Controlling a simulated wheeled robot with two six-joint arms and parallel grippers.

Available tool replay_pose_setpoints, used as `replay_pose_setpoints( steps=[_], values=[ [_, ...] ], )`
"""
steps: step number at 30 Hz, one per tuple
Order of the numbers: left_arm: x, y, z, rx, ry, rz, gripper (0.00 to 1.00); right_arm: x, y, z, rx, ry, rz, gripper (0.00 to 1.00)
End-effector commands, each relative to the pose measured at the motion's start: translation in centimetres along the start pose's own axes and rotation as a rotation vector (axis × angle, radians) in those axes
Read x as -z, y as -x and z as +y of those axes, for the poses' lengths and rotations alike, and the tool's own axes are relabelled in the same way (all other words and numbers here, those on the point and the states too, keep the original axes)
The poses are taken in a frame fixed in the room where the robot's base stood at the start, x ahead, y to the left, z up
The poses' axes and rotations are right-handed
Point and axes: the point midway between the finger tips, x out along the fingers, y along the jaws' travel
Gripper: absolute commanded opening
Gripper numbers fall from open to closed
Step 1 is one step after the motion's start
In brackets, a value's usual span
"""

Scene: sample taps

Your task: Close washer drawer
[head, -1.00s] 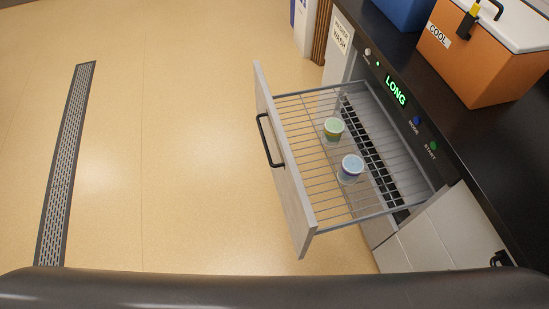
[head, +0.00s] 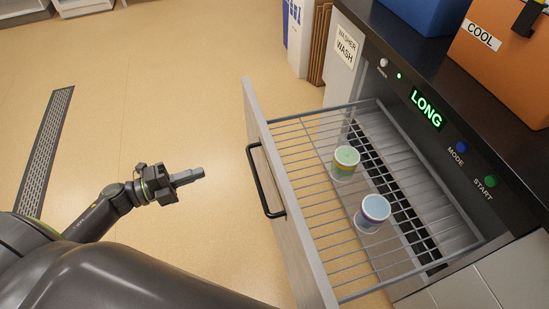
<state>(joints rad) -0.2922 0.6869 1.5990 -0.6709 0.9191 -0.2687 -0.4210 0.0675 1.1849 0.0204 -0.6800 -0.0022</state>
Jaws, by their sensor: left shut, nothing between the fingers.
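The washer drawer (head: 282,215) stands pulled out from the washer on the right in the head view. It has a grey front panel with a black bar handle (head: 262,182) and a wire rack (head: 318,225). Two cups stand on the rack: one with a green top (head: 346,160) and one with a pale blue top (head: 373,212). My left gripper (head: 203,173) is shut and empty, to the left of the handle and apart from it, over the floor. My right gripper is not in view.
The washer's panel has a lit LONG display (head: 426,108), a blue MODE button (head: 461,147) and a green START button (head: 490,181). An orange COOL box (head: 500,65) and a blue box (head: 425,12) stand on the dark counter. Open floor lies left of the drawer.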

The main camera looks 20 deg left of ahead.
Motion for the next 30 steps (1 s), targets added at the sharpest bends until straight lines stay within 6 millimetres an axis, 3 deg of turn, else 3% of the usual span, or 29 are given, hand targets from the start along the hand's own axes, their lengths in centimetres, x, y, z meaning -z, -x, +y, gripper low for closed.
replay_pose_setpoints(
  steps=[3,8,21,30],
  values=[
    [1.3,-0.3,-0.5,-0.005,-0.058,0.081,0.0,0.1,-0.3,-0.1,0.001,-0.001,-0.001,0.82],
    [1.6,-1.6,-0.9,-0.002,-0.069,0.094,0.0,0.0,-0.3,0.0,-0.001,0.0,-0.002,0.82],
    [2.4,-10.2,-0.9,0.001,-0.063,0.089,0.0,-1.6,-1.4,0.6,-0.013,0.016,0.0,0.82],
    [2.6,-13.8,-0.7,-0.004,-0.063,0.088,0.0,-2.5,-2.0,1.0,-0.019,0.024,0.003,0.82]
  ],
)
